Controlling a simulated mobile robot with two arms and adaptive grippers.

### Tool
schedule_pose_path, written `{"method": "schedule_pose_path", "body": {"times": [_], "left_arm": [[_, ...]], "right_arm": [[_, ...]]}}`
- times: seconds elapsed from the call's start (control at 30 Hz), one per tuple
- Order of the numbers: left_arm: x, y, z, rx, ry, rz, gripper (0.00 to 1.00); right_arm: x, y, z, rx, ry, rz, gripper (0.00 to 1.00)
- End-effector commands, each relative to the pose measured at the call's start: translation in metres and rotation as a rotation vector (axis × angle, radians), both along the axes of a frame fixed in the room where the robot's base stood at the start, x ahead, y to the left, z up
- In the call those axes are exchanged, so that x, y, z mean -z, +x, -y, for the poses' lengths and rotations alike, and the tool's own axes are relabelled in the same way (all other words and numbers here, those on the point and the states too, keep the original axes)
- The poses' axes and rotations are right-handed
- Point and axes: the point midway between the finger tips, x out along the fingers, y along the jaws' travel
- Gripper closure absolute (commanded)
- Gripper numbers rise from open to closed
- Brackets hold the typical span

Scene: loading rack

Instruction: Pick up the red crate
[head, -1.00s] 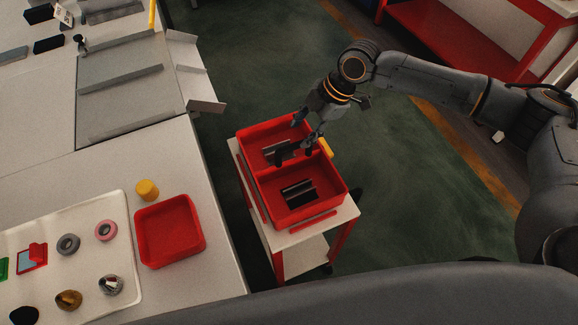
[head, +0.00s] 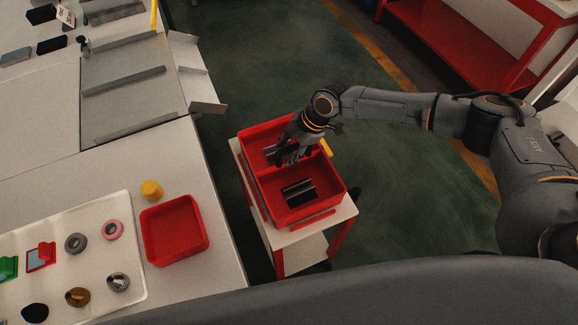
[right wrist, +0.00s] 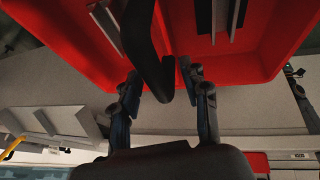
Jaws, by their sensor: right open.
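The red crate (head: 318,211) sits on a small cart and has two compartments, with dark and grey pieces in them. My right gripper (head: 290,157) is over the middle of the crate, pointing down, and partly hides the divider and far compartment. In the right wrist view the crate (right wrist: 262,62) is at the top, and a dark handle bar (right wrist: 148,50) runs between the spread fingers of my right gripper (right wrist: 163,82). The gripper is open; I cannot tell whether a finger touches the bar. My left gripper is not in view.
The cart (head: 318,225) has a white top and red legs. A table (head: 205,165) at the left holds a smaller empty red bin (head: 174,232), a yellow cylinder (head: 151,190) and a white tray (head: 120,205) of small parts. Green floor right of the cart is clear.

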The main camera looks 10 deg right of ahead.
Motion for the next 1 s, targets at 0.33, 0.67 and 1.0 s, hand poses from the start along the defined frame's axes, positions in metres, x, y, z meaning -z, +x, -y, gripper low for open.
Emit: {"method": "schedule_pose_path", "body": {"times": [0.33,0.67,1.0], "left_arm": [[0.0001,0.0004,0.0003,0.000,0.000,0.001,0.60],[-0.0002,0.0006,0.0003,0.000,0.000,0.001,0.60],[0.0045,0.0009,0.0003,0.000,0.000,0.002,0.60]], "right_arm": [[-0.0003,-0.0002,0.0001,0.000,0.000,0.000,1.00],[-0.0023,0.0009,-0.0013,0.001,0.005,0.003,1.00],[-0.0088,0.0012,-0.0016,0.000,0.006,0.003,1.00]]}}
